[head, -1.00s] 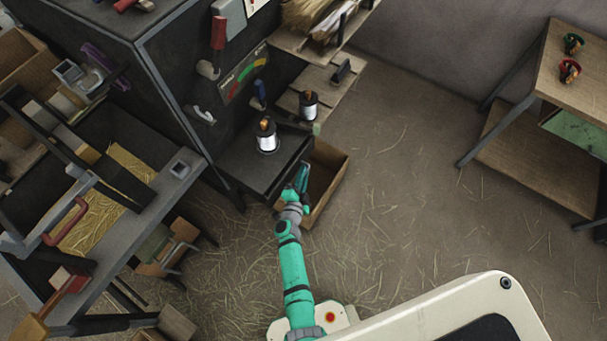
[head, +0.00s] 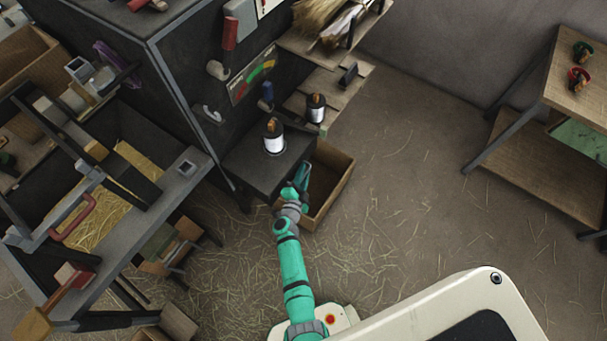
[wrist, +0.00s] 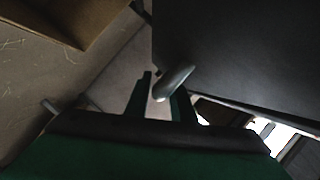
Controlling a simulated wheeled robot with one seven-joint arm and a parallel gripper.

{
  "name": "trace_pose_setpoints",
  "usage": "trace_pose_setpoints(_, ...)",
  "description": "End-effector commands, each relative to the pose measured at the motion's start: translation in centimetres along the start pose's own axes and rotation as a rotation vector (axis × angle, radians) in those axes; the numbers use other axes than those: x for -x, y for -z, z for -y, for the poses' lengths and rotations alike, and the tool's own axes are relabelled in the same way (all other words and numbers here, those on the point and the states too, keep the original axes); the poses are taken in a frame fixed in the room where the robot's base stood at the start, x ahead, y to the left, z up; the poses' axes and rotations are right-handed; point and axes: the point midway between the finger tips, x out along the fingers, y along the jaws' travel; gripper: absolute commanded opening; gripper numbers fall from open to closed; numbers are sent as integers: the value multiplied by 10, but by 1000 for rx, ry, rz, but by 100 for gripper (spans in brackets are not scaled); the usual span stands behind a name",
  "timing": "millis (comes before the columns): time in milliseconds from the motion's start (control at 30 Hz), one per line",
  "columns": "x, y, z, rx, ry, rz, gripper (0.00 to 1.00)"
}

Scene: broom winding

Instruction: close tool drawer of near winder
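The near winder (head: 190,80) is a big dark cabinet at upper left in the head view. A dark ledge (head: 252,172) juts from its front with a spool on top. An open-topped wooden box (head: 340,188), looking like a drawer or crate, sits low to the right of the ledge; I cannot tell if it is the tool drawer. My gripper (head: 300,176) is between ledge and box. In the wrist view my fingers (wrist: 160,98) are apart, with a grey rounded bar end (wrist: 172,84), perhaps a handle, between or just beyond them. Contact is unclear. A dark panel (wrist: 240,50) fills the right.
A workbench (head: 150,240) with straw and tools stands at left. A wooden shelf table (head: 570,95) stands at far right. Spools (head: 274,140) and a broom bundle (head: 320,18) are near the winder. The straw-strewn floor (head: 410,170) at centre right is clear.

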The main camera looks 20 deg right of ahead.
Motion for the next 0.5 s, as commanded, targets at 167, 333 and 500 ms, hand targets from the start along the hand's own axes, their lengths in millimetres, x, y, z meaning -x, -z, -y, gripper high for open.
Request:
trace_pose_setpoints(167, 0, 0, 1, 2, 2, -1, 29)
trace_pose_setpoints(333, 1, 0, 1, 2, 3, -1, 29)
trace_pose_setpoints(500, 15, 0, 0, 2, 1, 0, 29)
